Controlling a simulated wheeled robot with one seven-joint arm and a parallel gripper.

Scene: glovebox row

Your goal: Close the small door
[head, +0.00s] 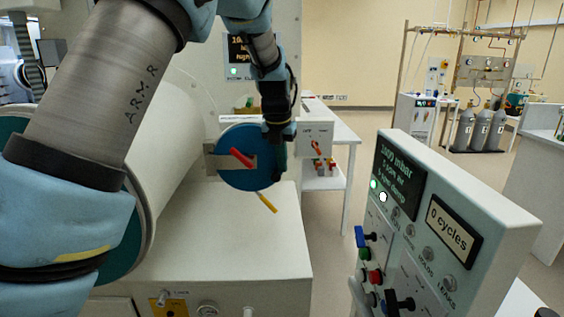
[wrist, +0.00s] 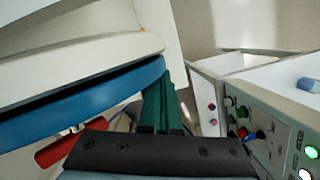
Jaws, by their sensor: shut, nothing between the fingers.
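The small door is a round blue disc (head: 232,179) with a red handle (head: 241,157), at the end of the small white chamber in the head view. In the wrist view the blue disc (wrist: 95,108) lies edge-on along the white round rim (wrist: 80,62), with a thin dark line between them. I cannot tell whether it is fully seated. The red handle (wrist: 57,151) shows below the disc. My gripper (head: 277,178) is shut and empty at the disc's right edge. Its green fingers (wrist: 164,100) are beside the disc's edge; contact is unclear.
A control panel (head: 465,205) with a display and coloured knobs stands at the right. A large white cylinder (head: 175,150) is at the left behind my arm. A yellow lever (head: 267,202) hangs below the disc. A white table (head: 335,130) stands behind; open floor lies between.

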